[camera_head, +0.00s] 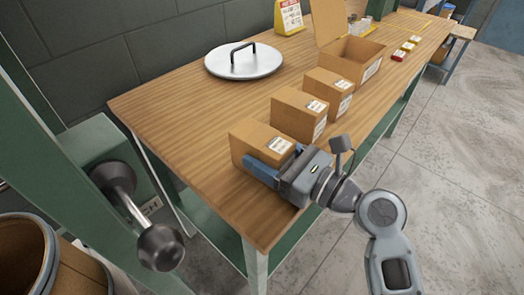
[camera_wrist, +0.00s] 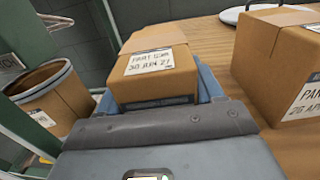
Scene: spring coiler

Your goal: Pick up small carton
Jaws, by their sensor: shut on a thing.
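A small brown carton (camera_head: 254,137) stands at the near end of the wooden table, in front of two like cartons in a row. In the wrist view this carton (camera_wrist: 155,65) shows a white label with handwriting and sits between my blue fingers. My gripper (camera_head: 262,168) is shut on it, and one blue finger lies along its near side. In the wrist view my gripper (camera_wrist: 158,98) has a finger on each side of the carton. I cannot tell whether the carton touches the table.
Two more small cartons (camera_head: 298,113) (camera_head: 329,92) stand just behind, the nearer one (camera_wrist: 285,65) close on the right. An open carton (camera_head: 350,62), a round metal lid (camera_head: 244,61) and a yellow sign (camera_head: 289,17) are farther back. A green post is at left. The table's left part is clear.

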